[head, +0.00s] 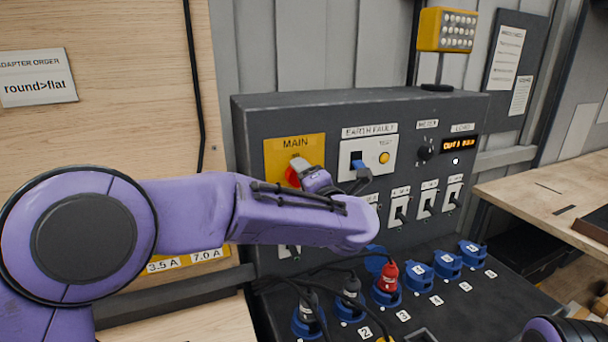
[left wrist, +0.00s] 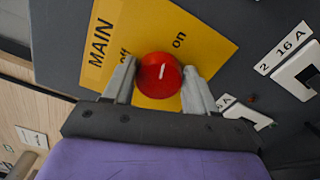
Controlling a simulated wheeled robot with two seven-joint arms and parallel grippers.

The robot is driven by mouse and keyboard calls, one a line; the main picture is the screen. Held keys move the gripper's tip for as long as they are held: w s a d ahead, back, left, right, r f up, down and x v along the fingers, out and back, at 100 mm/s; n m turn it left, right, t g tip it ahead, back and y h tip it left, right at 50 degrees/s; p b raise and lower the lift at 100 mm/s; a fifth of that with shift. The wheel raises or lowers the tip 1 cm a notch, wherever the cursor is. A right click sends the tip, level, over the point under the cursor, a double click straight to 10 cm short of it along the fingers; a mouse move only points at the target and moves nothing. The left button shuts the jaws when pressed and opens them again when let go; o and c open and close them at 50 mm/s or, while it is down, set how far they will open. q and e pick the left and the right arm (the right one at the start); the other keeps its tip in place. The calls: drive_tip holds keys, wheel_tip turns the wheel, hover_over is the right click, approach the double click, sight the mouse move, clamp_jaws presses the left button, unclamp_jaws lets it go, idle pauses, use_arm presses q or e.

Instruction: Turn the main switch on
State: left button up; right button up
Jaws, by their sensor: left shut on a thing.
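The yellow MAIN plate (head: 283,150) is on the left of the dark panel, and it also shows in the left wrist view (left wrist: 205,52). Its red round knob (left wrist: 150,66) carries a short white mark that points up in the left wrist view, roughly between the "off" and "on" labels. A bit of the red knob (head: 291,178) shows in the head view. My left gripper (left wrist: 159,88) is shut on the knob, one grey finger on each side. In the head view the left gripper (head: 305,172) is partly hidden by its own arm. My right gripper is out of view.
The EARTH FAULT unit (head: 367,152) with a blue lever is right of MAIN. Several small breakers (head: 425,203) sit below it. A lit display (head: 461,144) is at the panel's right. Blue sockets (head: 447,263) and a red plug (head: 388,276) with cables stand in front.

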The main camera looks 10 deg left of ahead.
use_arm(q)
drive_tip(key=shift+f+m+p, duration=0.1)
drive_tip(key=shift+m+p, duration=0.55)
drive_tip(key=shift+m, duration=1.05)
drive_tip(key=o, duration=0.8)
drive_tip(key=shift+o, duration=1.2)
drive_tip(key=shift+a, duration=0.15)
drive_tip(key=b+v, duration=0.4)
drive_tip(key=v, duration=0.6)
drive_tip(key=shift+s, duration=0.15)
